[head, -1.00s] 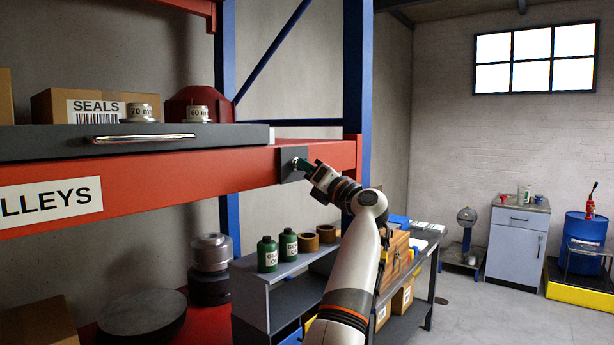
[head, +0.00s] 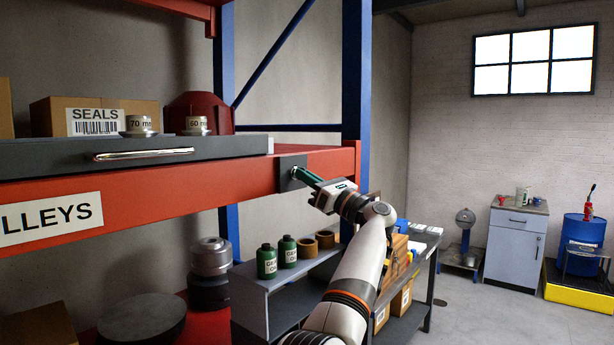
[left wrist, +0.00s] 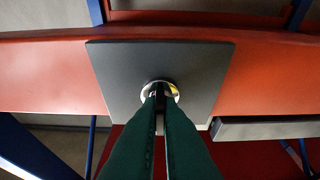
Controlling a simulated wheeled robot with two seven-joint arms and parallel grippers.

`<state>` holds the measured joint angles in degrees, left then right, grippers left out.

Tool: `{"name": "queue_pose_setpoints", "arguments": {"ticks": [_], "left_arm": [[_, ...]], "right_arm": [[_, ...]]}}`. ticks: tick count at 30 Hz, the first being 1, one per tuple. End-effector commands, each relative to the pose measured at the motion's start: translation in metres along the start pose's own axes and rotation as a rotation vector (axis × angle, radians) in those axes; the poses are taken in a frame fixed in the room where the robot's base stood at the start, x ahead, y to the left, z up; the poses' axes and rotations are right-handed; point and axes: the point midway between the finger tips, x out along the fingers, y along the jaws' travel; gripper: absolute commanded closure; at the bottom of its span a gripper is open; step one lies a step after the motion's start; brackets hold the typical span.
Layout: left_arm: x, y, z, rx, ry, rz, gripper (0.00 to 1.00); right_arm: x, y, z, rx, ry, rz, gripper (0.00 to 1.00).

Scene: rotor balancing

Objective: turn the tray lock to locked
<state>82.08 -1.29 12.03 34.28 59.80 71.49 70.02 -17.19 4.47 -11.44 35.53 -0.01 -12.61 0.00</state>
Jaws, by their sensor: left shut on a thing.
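The tray lock is a small round metal fitting (left wrist: 174,90) on a dark square plate (left wrist: 110,75), which is fixed to the red shelf beam. In the head view the plate (head: 286,180) sits near the beam's right end. My left gripper (head: 298,173) reaches it from the right, its green fingers close together and shut on the lock's key or knob. In the left wrist view the fingertips (left wrist: 160,94) meet inside the metal ring and hide most of the gripped part. The lock's setting cannot be read. The dark grey tray (head: 225,147) with its bright handle (head: 140,154) lies above the beam.
A blue upright (head: 355,100) rises just right of the lock. Below are a grey shelf unit (head: 250,295) with green bottles (head: 267,262) and a workbench.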

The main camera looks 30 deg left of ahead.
Motion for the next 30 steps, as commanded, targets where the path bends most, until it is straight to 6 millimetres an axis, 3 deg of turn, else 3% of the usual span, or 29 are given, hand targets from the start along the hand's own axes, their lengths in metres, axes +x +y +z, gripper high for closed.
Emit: {"name": "queue_pose_setpoints", "arguments": {"ticks": [10,15,25,30], "left_arm": [[-0.002,0.0,0.004,-0.001,-0.007,-0.001,1.0],[-0.001,0.0,0.003,-0.002,-0.006,-0.001,0.73],[-0.005,0.0,0.002,-0.003,-0.002,0.0,0.73],[-0.03,0.001,0.006,-0.006,-0.004,0.001,0.73]], "right_arm": [[0.0,-0.001,0.0,-0.001,0.001,-0.002,0.2],[0.0,-0.002,-0.001,-0.001,0.001,-0.002,0.2],[0.003,-0.002,-0.001,-0.002,0.001,-0.002,0.2],[0.019,-0.002,-0.002,-0.002,0.001,-0.002,0.2]]}}
